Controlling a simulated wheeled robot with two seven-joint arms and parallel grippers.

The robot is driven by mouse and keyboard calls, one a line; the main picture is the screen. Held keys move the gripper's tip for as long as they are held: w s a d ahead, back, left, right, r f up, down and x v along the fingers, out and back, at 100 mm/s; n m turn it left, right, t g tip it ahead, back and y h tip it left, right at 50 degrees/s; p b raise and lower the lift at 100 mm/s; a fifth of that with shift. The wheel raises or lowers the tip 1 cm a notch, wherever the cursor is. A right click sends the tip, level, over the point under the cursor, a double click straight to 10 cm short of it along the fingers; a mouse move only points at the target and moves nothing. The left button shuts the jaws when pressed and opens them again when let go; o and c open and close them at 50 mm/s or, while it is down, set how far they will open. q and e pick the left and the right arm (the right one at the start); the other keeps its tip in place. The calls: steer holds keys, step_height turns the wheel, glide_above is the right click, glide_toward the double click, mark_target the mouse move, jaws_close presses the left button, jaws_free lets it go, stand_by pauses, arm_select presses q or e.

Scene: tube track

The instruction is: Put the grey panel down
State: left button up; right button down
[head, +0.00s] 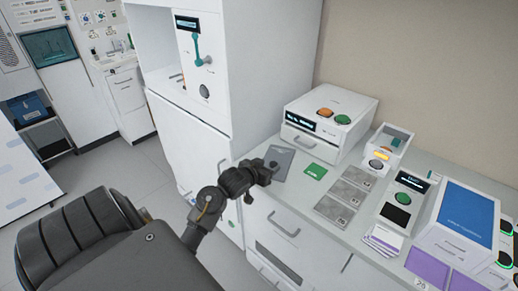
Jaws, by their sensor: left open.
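The grey panel (284,161) is a flat dark grey piece at the left end of the white counter. It appears to lie flat on the top, left of a green card. My left gripper (268,170) is open at the panel's left edge, by the counter's front edge. The fingers overlap the panel's near left corner in the head view, and I cannot tell whether they touch it. My right gripper is not in view.
A white machine (318,134) with orange and green buttons stands behind. A tall white cabinet (193,144) rises at left. Devices and a blue-topped box (466,214) crowd the right.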

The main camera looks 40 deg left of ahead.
arm_select(q)
steer(key=v, duration=0.7)
steer(key=shift+s, duration=0.2)
